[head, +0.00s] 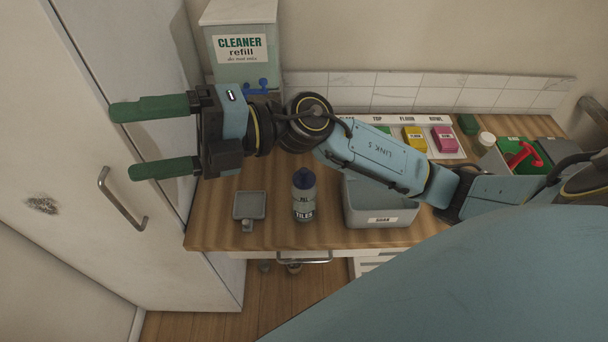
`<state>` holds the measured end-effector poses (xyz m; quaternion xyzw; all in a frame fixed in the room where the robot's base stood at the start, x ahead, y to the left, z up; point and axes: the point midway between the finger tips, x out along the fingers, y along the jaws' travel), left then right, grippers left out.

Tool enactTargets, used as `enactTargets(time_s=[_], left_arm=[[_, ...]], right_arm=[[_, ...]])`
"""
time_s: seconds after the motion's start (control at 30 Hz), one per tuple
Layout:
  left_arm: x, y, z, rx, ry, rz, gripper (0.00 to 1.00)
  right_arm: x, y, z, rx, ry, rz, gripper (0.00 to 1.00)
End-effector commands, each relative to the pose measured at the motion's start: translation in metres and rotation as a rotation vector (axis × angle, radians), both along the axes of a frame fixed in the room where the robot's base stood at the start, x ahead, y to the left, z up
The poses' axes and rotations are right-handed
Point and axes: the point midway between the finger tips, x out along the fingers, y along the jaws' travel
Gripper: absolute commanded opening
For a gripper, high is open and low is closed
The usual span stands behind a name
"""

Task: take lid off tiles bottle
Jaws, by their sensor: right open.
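The tiles bottle (304,204) stands upright on the wooden counter, grey with a label reading TILES. Its dark blue lid (303,178) is on top. My right gripper (135,138), with green fingers, is open and empty. It points left in front of the white cabinet, up and to the left of the bottle. My right arm crosses the picture above the bottle and hides part of the counter behind it. My left gripper is not in view.
A grey bin (381,216) stands right of the bottle, a small grey tray (250,205) left of it. A cleaner refill tank (243,50) is at the back left. Coloured blocks lie on a labelled board (459,154) at the back right. The tall white cabinet (95,215) borders the counter's left end.

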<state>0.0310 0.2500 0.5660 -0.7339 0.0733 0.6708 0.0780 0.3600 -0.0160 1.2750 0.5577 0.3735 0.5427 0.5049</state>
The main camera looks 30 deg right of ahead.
Motion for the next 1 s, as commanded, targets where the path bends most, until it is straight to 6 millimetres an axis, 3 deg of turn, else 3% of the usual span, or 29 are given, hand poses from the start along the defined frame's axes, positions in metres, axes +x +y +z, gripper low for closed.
enactTargets(time_s=[0.07,0.17,0.3,0.4,0.5,0.6,0.7,0.83,1.0], left_arm=[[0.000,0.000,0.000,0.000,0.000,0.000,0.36],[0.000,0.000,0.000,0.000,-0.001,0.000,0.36],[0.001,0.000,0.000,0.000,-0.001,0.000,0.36],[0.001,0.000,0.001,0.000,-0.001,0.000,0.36],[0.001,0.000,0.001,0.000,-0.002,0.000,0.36],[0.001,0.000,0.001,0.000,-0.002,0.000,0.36],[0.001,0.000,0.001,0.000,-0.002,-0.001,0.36],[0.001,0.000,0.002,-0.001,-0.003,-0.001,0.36],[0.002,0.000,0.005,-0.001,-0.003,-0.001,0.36]], right_arm=[[-0.008,0.002,-0.026,-0.224,-0.094,0.105,0.74],[-0.009,-0.013,-0.065,-0.524,-0.166,0.207,0.74],[0.008,-0.068,-0.112,-0.974,-0.198,0.280,0.74],[0.024,-0.120,-0.129,-1.269,-0.170,0.280,0.74],[0.038,-0.170,-0.132,-1.507,-0.113,0.254,0.74],[0.046,-0.207,-0.128,-1.673,-0.057,0.222,0.74],[0.049,-0.229,-0.124,-1.769,-0.014,0.199,0.74],[0.049,-0.239,-0.131,-1.810,0.008,0.192,0.74],[0.048,-0.238,-0.164,-1.808,0.009,0.195,0.74]])
